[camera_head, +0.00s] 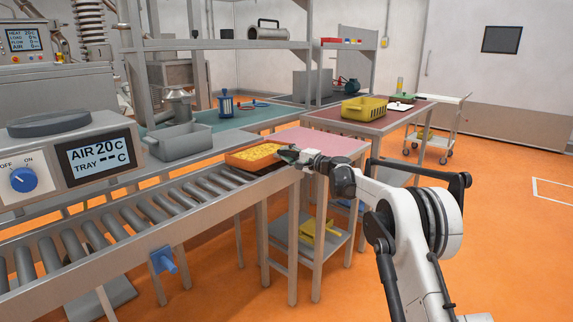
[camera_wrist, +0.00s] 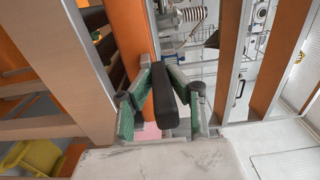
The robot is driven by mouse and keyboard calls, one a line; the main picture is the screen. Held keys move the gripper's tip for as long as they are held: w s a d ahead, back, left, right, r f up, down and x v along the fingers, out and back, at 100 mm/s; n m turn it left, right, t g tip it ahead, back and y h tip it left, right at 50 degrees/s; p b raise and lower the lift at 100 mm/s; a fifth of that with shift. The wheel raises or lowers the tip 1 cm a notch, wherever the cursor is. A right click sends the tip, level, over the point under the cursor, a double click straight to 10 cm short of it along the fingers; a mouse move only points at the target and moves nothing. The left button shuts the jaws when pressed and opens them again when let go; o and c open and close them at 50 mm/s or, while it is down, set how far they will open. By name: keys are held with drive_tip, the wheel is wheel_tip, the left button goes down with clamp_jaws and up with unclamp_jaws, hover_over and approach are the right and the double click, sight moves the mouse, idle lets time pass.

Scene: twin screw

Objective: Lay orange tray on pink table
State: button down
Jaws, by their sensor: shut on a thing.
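The orange tray (camera_head: 247,165) holds a yellow load and is at the right end of the roller conveyor, beside the pink table. The pink table (camera_head: 328,142) has a bare pink top, with a small patch in the wrist view (camera_wrist: 150,132). My gripper (camera_head: 287,153) is at the tray's right end and is shut on its edge. In the wrist view my gripper's fingers (camera_wrist: 165,95) are next to an orange strip that looks like the tray's wall. Whether the tray touches the rollers beneath is hidden.
The roller conveyor (camera_head: 155,213) runs to the lower left, past a control box (camera_head: 80,160). A grey bin (camera_head: 180,141) stands behind it. A yellow crate (camera_head: 364,107) stands on a dark red table (camera_head: 395,120) behind the pink one. A yellow item (camera_head: 318,229) lies on the lower shelf.

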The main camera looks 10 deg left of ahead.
sight(297, 157)
drive_tip(key=shift+d, duration=0.15)
drive_tip(key=shift+b+v, duration=0.35)
drive_tip(key=shift+v, duration=2)
drive_tip(key=shift+s+d, duration=0.1)
drive_tip(key=b+v, duration=0.1)
drive_tip(key=v, duration=1.5)
drive_tip(key=shift+s+d, duration=0.25)
drive_tip(key=shift+d, duration=0.05)
drive_tip(key=shift+r, duration=0.2)
